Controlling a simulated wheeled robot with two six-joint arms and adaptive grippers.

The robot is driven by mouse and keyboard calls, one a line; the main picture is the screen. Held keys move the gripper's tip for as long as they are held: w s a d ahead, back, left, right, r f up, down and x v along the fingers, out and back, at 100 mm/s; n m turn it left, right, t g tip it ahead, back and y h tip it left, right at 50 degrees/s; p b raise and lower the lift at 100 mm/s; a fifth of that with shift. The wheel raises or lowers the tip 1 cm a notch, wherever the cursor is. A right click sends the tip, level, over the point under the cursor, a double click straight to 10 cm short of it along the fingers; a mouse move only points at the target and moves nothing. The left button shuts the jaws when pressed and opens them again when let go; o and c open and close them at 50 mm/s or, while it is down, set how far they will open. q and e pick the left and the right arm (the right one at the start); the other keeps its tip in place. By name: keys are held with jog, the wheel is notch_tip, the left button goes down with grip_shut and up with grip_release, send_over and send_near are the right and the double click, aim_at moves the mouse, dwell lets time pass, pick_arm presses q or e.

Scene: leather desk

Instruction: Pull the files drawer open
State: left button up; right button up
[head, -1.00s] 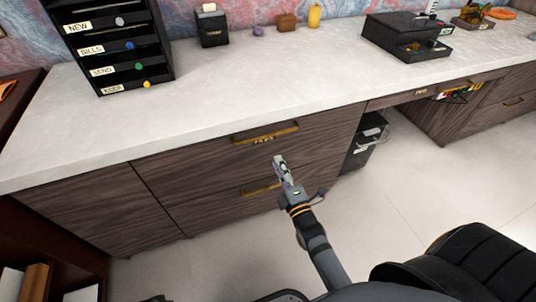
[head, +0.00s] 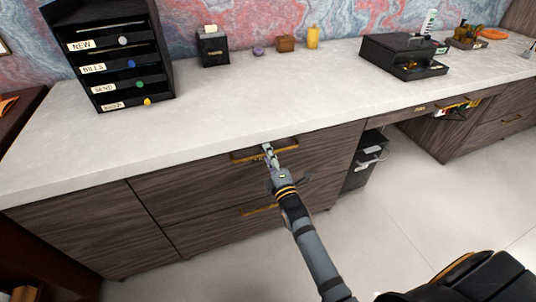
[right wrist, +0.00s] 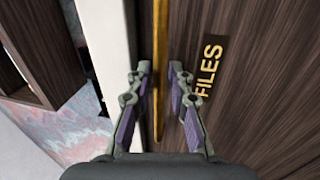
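The files drawer (head: 325,148) is the upper wooden drawer under the pale desktop, and its front looks flush and shut. Its long brass handle (head: 289,144) runs along the top of the front. My right gripper (head: 267,149) is at the middle of this handle. In the right wrist view the handle (right wrist: 160,30) runs between the two open fingers of the gripper (right wrist: 160,78), with a gap showing on each side. The FILES label (right wrist: 209,72) is right beside the right finger there. In the head view the arm hides the label. My left gripper is not in view.
A lower drawer with a brass handle (head: 256,210) is below. On the desktop (head: 210,118) stand a black letter sorter (head: 113,60), a black box (head: 212,47) and a black tray unit (head: 402,58). A dark chair (head: 480,285) is at the lower right. The floor in front is mostly clear.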

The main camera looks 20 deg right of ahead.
jog(key=shift+c, duration=0.3)
grip_shut()
jog(key=shift+s, duration=0.1)
